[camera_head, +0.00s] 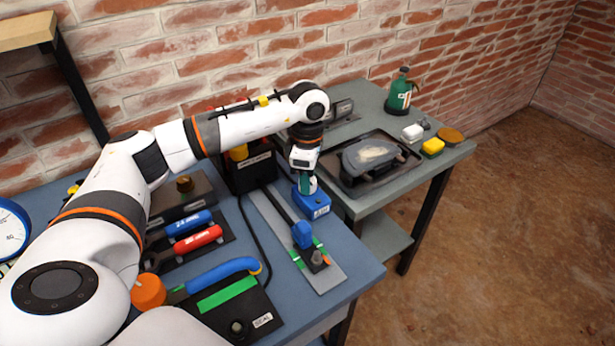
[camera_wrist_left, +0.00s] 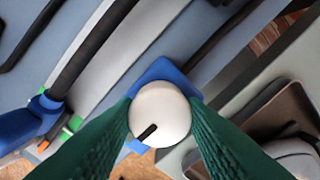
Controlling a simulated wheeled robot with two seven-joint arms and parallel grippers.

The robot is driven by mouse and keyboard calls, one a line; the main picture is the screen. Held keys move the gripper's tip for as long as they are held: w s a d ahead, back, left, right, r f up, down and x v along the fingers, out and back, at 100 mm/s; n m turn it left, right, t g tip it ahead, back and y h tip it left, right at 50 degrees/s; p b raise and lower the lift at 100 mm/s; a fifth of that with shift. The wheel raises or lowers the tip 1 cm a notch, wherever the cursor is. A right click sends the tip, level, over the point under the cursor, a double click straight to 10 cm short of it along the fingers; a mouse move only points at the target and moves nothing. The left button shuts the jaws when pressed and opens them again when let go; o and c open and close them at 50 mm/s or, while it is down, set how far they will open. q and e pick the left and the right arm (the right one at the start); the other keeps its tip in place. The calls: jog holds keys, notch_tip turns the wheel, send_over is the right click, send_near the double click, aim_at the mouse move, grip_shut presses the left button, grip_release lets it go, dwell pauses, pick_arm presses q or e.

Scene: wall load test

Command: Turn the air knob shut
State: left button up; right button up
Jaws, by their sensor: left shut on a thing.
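The air knob (camera_wrist_left: 160,106) shows in the left wrist view as a round white cap with a short black line, which points to the lower left. It sits on a blue block (camera_wrist_left: 172,72), which also shows in the head view (camera_head: 315,206) with a small white label on its front. My left gripper (camera_head: 307,187) points down at the block from above. Its green fingers are shut on the knob, one on each side. In the head view the knob is mostly hidden by the fingers. My right gripper is not in view.
Left of the block, a metal plate (camera_head: 270,213) carries a black bar and a blue clamp (camera_head: 303,234). Blue and red handles (camera_head: 197,239) lie further left. To the right, a grey side table (camera_head: 358,205) holds a dark tray (camera_head: 345,182) and a green bottle (camera_head: 399,96).

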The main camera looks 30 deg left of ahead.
pick_arm(q)
jog(key=o, duration=1)
jog(key=shift+r, duration=0.1)
notch_tip(320, 180, up, 12)
jog(key=shift+f+b, duration=0.1)
jog(key=shift+b, duration=0.2)
